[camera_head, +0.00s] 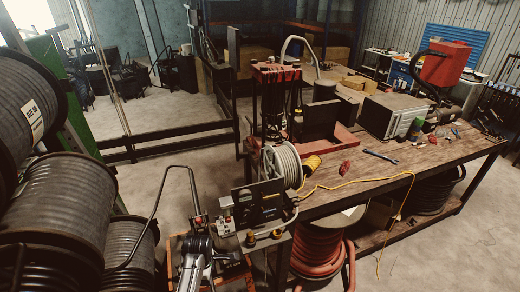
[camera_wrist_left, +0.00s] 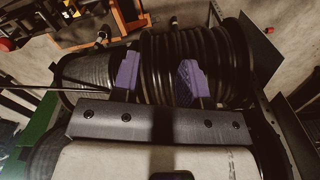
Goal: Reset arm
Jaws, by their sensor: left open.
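My left gripper (camera_wrist_left: 159,76) shows in the left wrist view, with two purple fingers spread apart and nothing held between them. Behind the fingers is a reel of black hose (camera_wrist_left: 228,50); I cannot tell how far away it is. Neither my left nor my right gripper can be made out in the head view. The hose crimper itself cannot be identified for certain; a red-topped press (camera_head: 276,75) stands on the wooden workbench (camera_head: 440,152).
Large dark hose reels (camera_head: 68,200) stack up at the left. A grey tool (camera_head: 198,262) sits on a red frame at the bottom. A pale hose coil (camera_head: 282,165), a wrench (camera_head: 380,157) and a grey box (camera_head: 392,115) are at the bench. Floor (camera_head: 178,190) between reels and bench is partly clear.

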